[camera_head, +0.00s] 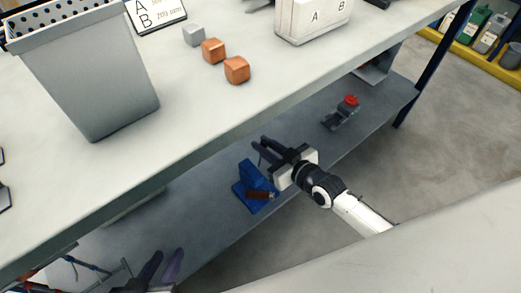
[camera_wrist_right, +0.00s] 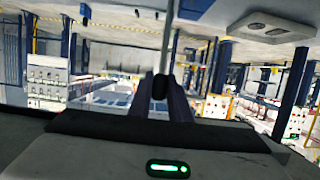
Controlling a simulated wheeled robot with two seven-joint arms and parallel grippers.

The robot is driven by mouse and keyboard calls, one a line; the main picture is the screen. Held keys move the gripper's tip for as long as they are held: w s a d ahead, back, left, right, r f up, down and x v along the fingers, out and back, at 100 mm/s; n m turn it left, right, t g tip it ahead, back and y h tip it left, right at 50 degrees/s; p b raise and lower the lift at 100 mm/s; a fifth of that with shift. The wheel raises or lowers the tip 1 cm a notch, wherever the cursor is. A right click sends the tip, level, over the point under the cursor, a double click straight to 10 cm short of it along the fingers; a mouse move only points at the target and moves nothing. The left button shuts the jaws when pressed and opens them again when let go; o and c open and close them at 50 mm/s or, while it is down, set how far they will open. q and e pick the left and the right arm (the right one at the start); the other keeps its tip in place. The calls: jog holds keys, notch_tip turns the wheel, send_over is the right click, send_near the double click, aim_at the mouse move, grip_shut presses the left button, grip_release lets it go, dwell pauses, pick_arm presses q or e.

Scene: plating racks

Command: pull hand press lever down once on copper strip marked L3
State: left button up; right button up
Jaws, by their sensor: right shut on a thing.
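The blue hand press (camera_head: 250,190) stands on the lower shelf in the head view. A brown, copper-coloured piece (camera_head: 259,195) shows at its front; no L3 mark is readable on it. My right gripper (camera_head: 262,150) is just above and beside the press. In the right wrist view, my right gripper (camera_wrist_right: 161,88) is shut on the black knob (camera_wrist_right: 160,86) of the press lever, and a thin grey rod (camera_wrist_right: 166,40) runs upward behind it. The rest of the lever is hidden in the head view. My left gripper (camera_head: 168,258) is at the bottom left, fingers apart and empty.
The pale upper worktop (camera_head: 200,150) overhangs the lower shelf (camera_head: 215,222). A grey bin (camera_head: 90,85), orange cubes (camera_head: 237,70) and a white box (camera_head: 310,18) are on top. A red-topped device (camera_head: 345,110) stands farther right on the shelf.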

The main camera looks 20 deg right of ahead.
jog(key=shift+w+r, duration=0.2)
jog(key=shift+w, duration=0.05)
jog(key=shift+w+a, duration=0.3)
jog(key=shift+w, duration=0.35)
jog(key=o, duration=1.1)
jog(key=shift+s, duration=0.1)
jog(key=shift+s+d+r+p, duration=0.2)
jog(key=shift+s+p, duration=0.3)
jog(key=p+v, duration=0.3)
jog(key=v, duration=0.2)
jog(key=shift+p, duration=0.35)
jog(key=shift+p+v, duration=0.45)
jog(key=shift+v, duration=0.5)
